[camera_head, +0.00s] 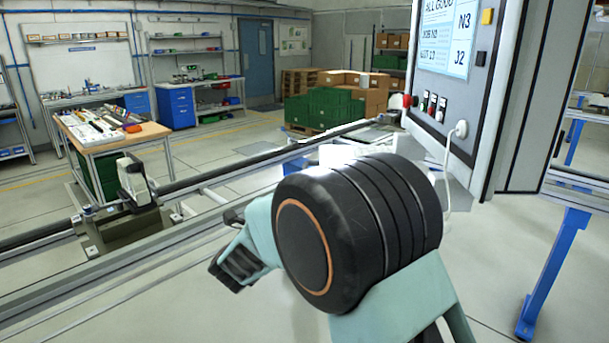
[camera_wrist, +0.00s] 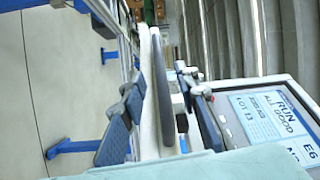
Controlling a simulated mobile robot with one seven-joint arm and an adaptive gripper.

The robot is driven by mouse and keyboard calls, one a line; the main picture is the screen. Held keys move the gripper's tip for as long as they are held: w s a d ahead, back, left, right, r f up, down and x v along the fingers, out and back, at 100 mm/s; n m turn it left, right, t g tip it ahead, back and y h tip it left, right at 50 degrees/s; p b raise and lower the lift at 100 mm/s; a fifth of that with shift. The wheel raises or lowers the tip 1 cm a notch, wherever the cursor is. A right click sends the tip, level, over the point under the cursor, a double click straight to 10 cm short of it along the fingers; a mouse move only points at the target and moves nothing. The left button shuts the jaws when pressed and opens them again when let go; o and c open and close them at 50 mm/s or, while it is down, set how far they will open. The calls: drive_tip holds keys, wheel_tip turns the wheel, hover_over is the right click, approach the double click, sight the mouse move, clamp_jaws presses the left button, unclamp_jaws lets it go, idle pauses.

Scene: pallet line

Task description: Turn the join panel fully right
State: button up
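In the head view the panel (camera_head: 489,75) stands upright at the right, with its face turned to the left. Its face carries a pale blue screen (camera_head: 447,35), small switches, a red knob (camera_head: 407,100) and a white plug with a cable. In the wrist view a grey panel with a screen (camera_wrist: 275,120) reading "RUN ALL GOOD" lies at the lower right. My gripper (camera_wrist: 165,122) shows there with its dark blue fingers apart, on either side of a white and dark upright slab. I cannot tell whether they touch it. In the head view my arm hides the area below the panel.
A rail line (camera_head: 190,187) crosses the head view, with a small clamp-like device (camera_head: 134,180) on it. A workbench (camera_head: 112,130) with tools stands at the left. Green crates (camera_head: 330,107) and boxes are at the back. A blue stand leg (camera_head: 552,270) is at the right. Open floor lies between.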

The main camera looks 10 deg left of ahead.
drive_tip(key=w, duration=0.4)
drive_tip(key=w+p, duration=0.1)
drive_tip(key=w, duration=0.2)
drive_tip(key=shift+d+r, duration=0.2)
drive_tip(key=shift+d, duration=0.2)
drive_tip(key=shift+s, duration=0.1)
clamp_jaws()
